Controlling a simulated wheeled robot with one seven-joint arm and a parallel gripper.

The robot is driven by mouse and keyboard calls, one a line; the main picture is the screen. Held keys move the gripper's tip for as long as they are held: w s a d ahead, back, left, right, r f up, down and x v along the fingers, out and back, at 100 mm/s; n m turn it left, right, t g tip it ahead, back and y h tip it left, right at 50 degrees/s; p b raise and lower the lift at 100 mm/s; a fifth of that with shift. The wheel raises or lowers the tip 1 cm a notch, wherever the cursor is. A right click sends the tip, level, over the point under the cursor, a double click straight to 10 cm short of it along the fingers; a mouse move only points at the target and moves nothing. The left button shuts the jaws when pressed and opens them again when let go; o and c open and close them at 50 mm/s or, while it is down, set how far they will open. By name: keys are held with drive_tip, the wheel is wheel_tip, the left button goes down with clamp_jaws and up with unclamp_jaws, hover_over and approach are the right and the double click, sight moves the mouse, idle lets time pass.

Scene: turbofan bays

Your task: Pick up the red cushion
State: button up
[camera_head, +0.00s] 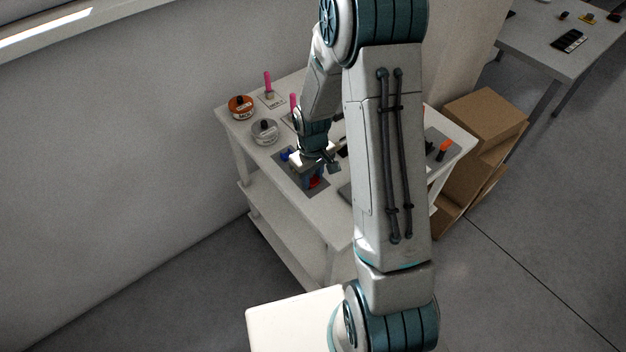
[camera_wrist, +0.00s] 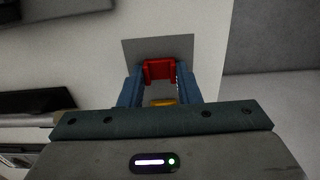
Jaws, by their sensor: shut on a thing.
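The red cushion (camera_wrist: 159,70) shows in the wrist view between the two blue fingers of my gripper (camera_wrist: 160,85), over a grey mat (camera_wrist: 130,48). My gripper is shut on it, with a finger at each side. In the head view my gripper (camera_head: 313,180) is low over the grey mat (camera_head: 318,191) on the white table. Only a small part of the red cushion (camera_head: 314,183) shows there, the rest hidden by the gripper. I cannot tell whether the cushion touches the mat. A yellow-orange piece (camera_wrist: 162,102) shows between the fingers, nearer the palm.
On the white table (camera_head: 242,136) stand an orange-lidded jar (camera_head: 240,107), a grey jar (camera_head: 264,131) and pink-handled tools (camera_head: 267,83). A blue item (camera_head: 286,154) lies beside my gripper. An orange-topped item (camera_head: 444,149) is at the right. A cardboard box (camera_head: 487,118) stands beyond the table.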

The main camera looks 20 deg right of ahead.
sight(312, 181)
drive_tip(key=shift+r, duration=0.1)
drive_tip(key=shift+r, duration=0.75)
wheel_tip(312, 181, up, 2)
drive_tip(key=shift+w+r+b, duration=0.1)
drive_tip(key=shift+r+b, duration=0.1)
drive_tip(key=shift+b, duration=0.35)
drive_tip(key=s+d+r+b, duration=0.1)
drive_tip(key=s+d+r, duration=0.5)
drive_tip(key=d, duration=0.3)
drive_tip(key=shift+s+d+r+b, duration=0.25)
drive_tip(key=shift+d+r+b, duration=0.15)
drive_tip(key=shift+r, duration=0.1)
